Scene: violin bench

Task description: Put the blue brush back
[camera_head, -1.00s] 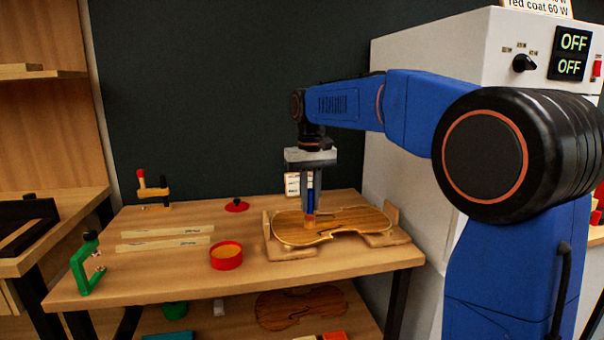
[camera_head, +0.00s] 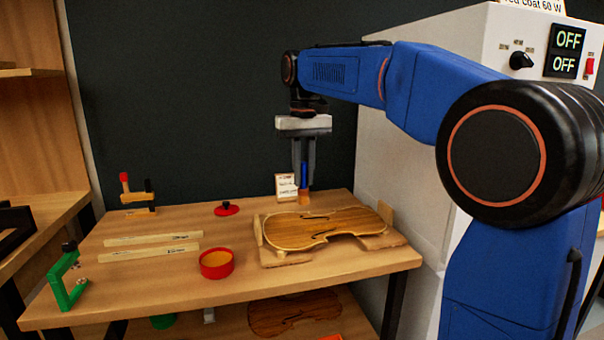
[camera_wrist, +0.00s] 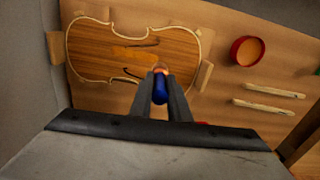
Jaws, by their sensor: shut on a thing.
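My gripper (camera_head: 304,180) is shut on the blue brush (camera_head: 304,172), which hangs upright with its tan bristle end down. In the head view it is above or behind the back edge of the violin plate (camera_head: 320,228); whether the bristles touch anything I cannot tell. In the wrist view the brush's blue handle end (camera_wrist: 160,90) sits between the fingers, and the violin plate (camera_wrist: 90,50) lies beyond it.
A red pot (camera_head: 217,264) with orange content stands left of the cradle. A red lid (camera_head: 227,209) and a white card (camera_head: 286,187) are at the back. Two wooden strips (camera_head: 150,247), a green clamp (camera_head: 66,280) and another clamp (camera_head: 137,195) lie left. A white cabinet stands right.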

